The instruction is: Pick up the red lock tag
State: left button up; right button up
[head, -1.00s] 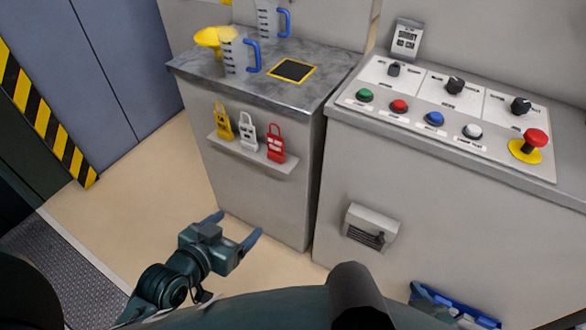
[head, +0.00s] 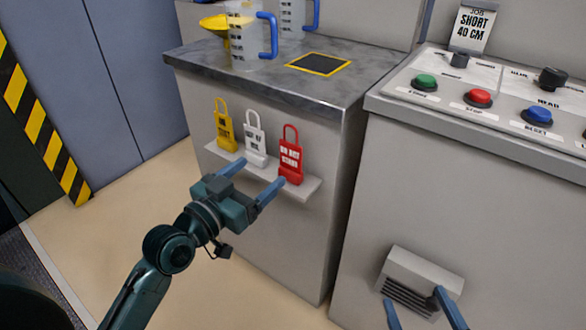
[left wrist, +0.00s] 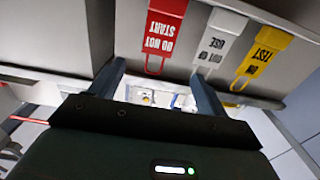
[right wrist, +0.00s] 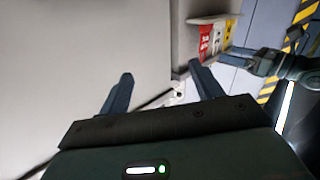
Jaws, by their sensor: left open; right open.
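The red lock tag (head: 291,160), marked DO NOT START, stands at the right end of a small ledge on the cabinet front. It also shows in the left wrist view (left wrist: 165,28) and the right wrist view (right wrist: 206,42). A white tag (head: 255,140) and a yellow tag (head: 225,128) stand to its left. My left gripper (head: 252,174) is open and empty, just in front of and below the tags, with its right finger near the red tag's lower end. My right gripper (head: 420,308) is open and empty at the bottom of the head view.
The ledge (head: 308,188) juts from the cabinet. A jug (head: 245,40) and a yellow funnel (head: 214,22) stand on the cabinet top. A button panel (head: 500,92) is at the right. A grey vented box (head: 425,275) projects near my right gripper.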

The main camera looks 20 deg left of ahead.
aim_at(290, 148)
pick_arm(q)
jog(key=b+x, duration=0.1)
jog(key=x, duration=0.7)
jog(key=shift+w+d+b, duration=0.2)
jog(key=shift+d+b, duration=0.1)
jog(key=shift+w+d, duration=0.15)
jog(key=shift+w, duration=0.35)
pick_arm(e)
jog(key=shift+s+a+n+t+y, duration=0.1)
jog(key=shift+a+n+t+y, duration=0.3)
jog(key=shift+n+t+y, duration=0.1)
pick_arm(q)
jog(key=shift+c, duration=0.6)
jog(key=c, duration=0.9)
jog(key=shift+r, duration=0.1)
jog(key=shift+c, duration=0.2)
